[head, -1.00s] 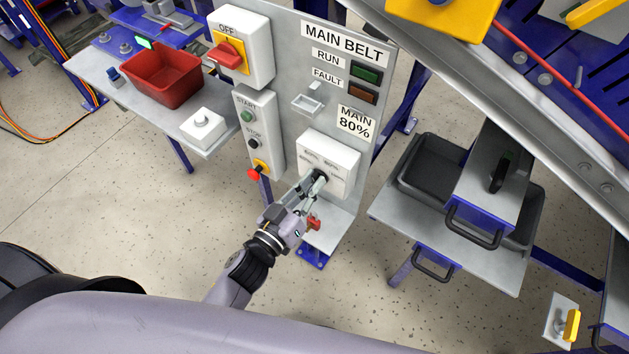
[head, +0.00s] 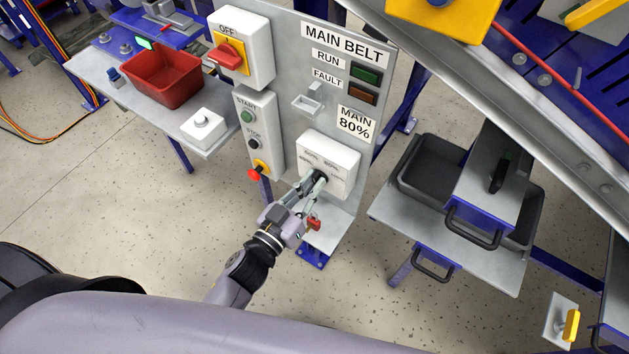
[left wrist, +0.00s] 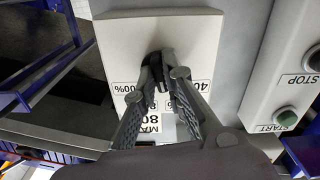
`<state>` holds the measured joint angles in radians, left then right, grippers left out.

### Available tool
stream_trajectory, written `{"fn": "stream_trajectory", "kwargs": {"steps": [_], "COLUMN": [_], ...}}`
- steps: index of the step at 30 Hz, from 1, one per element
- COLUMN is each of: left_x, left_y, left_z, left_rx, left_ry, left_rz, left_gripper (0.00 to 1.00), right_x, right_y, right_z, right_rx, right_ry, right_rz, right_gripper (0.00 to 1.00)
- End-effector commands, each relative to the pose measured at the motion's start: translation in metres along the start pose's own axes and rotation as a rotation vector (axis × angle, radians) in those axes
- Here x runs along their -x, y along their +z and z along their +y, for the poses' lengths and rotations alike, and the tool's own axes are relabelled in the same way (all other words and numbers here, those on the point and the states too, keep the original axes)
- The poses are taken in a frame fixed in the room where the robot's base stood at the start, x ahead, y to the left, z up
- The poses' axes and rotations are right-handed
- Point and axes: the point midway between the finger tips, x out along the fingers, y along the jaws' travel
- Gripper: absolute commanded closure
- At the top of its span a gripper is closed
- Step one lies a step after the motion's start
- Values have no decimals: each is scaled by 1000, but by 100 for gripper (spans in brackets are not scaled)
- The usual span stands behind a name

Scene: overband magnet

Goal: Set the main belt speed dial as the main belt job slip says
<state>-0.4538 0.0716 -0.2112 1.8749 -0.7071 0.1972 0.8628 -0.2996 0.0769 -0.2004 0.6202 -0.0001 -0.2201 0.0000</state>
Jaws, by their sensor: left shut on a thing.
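The main belt job slip (head: 355,122) is a white label on the grey panel and reads "MAIN 80%". Below it is the white speed dial box (head: 343,160) with a black dial knob (head: 320,176) on its front. My left gripper (head: 316,182) is shut on the knob. The left wrist view shows the same upside down: the fingers (left wrist: 160,75) close on the black knob (left wrist: 154,62). Scale marks "100%" (left wrist: 130,87) and "40" show beside the fingers; others are partly covered. Where the knob points cannot be told. My right gripper is out of view.
The panel also has a red-handled OFF switch (head: 230,54), a START button (head: 247,117), a STOP button (head: 253,143) and a red emergency button (head: 255,173). A red padlock-like piece (head: 314,223) is close below my gripper. A table with a black tray (head: 415,182) stands to the right.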

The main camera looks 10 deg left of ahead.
Motion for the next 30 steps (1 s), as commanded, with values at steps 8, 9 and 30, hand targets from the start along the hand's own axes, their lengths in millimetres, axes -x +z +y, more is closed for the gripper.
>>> {"fn": "stream_trajectory", "kwargs": {"steps": [8,9,30], "left_x": [0,0,0], "left_y": [0,0,0], "left_z": [0,0,0], "left_rx": [-84,-83,-362], "left_ry": [0,0,-1], "left_rz": [-1,-1,-1], "left_gripper": [100,100,100], "right_x": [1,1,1], "right_y": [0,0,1], "right_z": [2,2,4], "right_rx": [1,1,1], "right_ry": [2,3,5], "right_rz": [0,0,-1], "right_gripper": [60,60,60]}}
